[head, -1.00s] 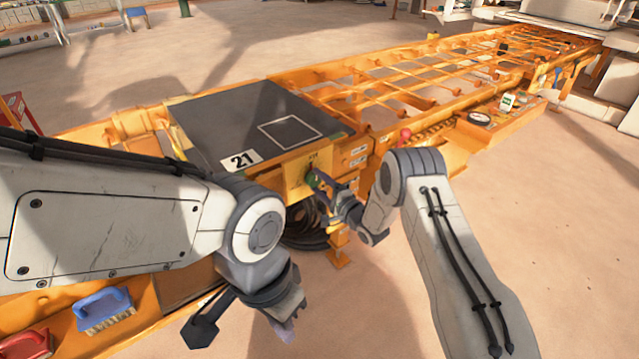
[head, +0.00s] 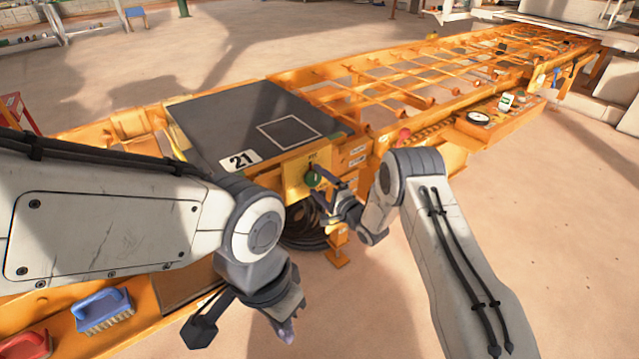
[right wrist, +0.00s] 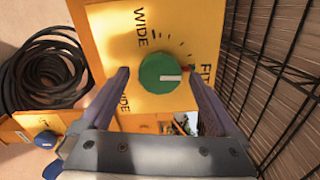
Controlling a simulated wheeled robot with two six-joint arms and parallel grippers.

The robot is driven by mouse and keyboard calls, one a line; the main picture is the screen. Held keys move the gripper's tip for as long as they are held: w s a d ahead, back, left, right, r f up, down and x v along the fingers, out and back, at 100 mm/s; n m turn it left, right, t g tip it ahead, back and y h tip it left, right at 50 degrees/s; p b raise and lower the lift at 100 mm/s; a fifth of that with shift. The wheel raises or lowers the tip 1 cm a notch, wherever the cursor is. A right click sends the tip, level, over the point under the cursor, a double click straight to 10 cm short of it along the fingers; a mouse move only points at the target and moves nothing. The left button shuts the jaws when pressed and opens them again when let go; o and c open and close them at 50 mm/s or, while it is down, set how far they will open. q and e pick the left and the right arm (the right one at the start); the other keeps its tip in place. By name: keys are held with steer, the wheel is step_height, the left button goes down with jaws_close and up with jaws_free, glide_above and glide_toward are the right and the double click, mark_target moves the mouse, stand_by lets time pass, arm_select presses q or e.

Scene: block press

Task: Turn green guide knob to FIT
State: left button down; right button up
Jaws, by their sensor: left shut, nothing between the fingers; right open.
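The green guide knob (right wrist: 160,74) sits on a yellow panel (right wrist: 125,22) on the orange machine. Its white mark points right, toward the word FIT; WIDE is printed on the upper left. In the head view, the knob (head: 312,178) is on the panel's front below the dark plate. My right gripper (head: 325,190) is open in front of the knob. In the right wrist view, its fingers (right wrist: 155,72) stand left and right of the knob with gaps, apart from it. My left gripper (head: 291,322) is shut and empty, hanging low in front of the machine.
A black coiled hose (right wrist: 42,75) hangs left of the panel in the wrist view, and a dark wire grid (right wrist: 275,75) stands close on the right. The dark plate (head: 210,115) marked 21 lies above. Blue (head: 102,306) and red (head: 25,343) brushes lie at lower left.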

steer(key=p+v, duration=0.1)
steer(key=v, duration=0.9)
steer(key=shift+s, duration=0.15)
steer(key=shift+d, duration=0.1)
steer(key=a+r+n+g+h, duration=0.3)
steer(key=a+r+n, duration=0.2)
steer(key=s+a+r+n+g+h, duration=0.25)
steer(key=s+r+n, duration=0.25)
steer(key=s, duration=0.3)
steer(key=s+d+r+n+g+h, duration=0.1)
steer(key=s+d+r+n+g, duration=0.15)
steer(key=s, duration=0.85)
steer(key=s+d+r+n+g+h+p, duration=0.15)
steer(key=s+n+g, duration=0.25)
steer(key=s, duration=0.7)
steer(key=s+d+r+n+g+h, duration=0.2)
steer(key=s+r+n+g, duration=0.15)
steer(key=s, duration=0.75)
step_height(320, 180, up, 16)
steer(key=p, duration=1.6)
steer(key=shift+w+a+t, duration=0.3)
steer(key=shift+w+t, duration=0.1)
steer(key=shift+t, duration=0.05)
